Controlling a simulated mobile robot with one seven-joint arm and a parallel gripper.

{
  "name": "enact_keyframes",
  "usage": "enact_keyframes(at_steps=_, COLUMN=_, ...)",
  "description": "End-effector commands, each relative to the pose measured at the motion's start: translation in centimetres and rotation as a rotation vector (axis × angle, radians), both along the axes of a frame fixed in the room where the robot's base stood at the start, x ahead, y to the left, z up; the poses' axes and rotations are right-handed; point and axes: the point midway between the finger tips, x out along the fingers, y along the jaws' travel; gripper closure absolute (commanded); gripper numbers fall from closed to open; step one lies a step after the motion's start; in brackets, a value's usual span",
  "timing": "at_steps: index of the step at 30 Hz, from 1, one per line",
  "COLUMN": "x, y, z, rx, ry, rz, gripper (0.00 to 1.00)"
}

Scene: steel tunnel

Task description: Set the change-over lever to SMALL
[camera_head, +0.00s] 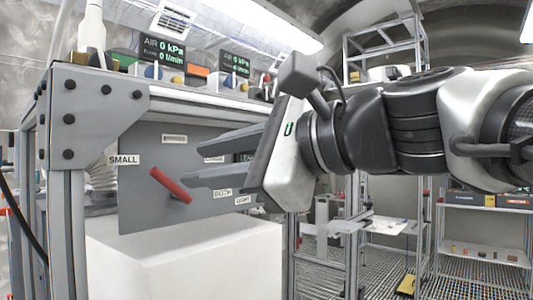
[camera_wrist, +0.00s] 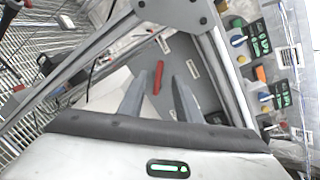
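The red change-over lever (camera_head: 171,185) is on a grey panel (camera_head: 140,208) and slants from upper left to lower right. A SMALL label (camera_head: 123,160) is at the panel's left edge, up and left of the lever. A BOTH label (camera_head: 223,193) is to the lever's right. My gripper (camera_head: 189,160) is open and empty, its two fingers pointing left toward the panel, just above and right of the lever. In the wrist view the lever (camera_wrist: 158,77) shows beyond and between the fingertips, and no contact is visible.
A white box (camera_head: 180,262) stands below the panel. A grey frame post (camera_head: 67,220) and corner plate (camera_head: 95,110) bound the panel on the left. Gauges reading AIR 0 kPa (camera_head: 162,50) stand on the shelf above. Shelving (camera_head: 480,255) is at the right.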

Motion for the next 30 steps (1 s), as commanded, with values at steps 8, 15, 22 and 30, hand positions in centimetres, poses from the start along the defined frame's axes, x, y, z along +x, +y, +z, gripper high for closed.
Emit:
enact_keyframes(at_steps=8, x=-3.1, y=-4.6, z=0.9, rx=0.0, ry=-0.003, rz=-0.001, gripper=0.69)
enact_keyframes(at_steps=15, x=-4.0, y=-6.1, z=1.1, rx=-0.001, ry=0.001, rz=0.001, gripper=0.69)
enact_keyframes(at_steps=22, x=-4.0, y=-6.1, z=1.1, rx=-0.001, ry=0.001, rz=0.001, gripper=0.69)
enact_keyframes(at_steps=30, x=-3.8, y=-6.1, z=0.7, rx=-0.03, ry=-0.007, rz=-0.004, gripper=0.69)
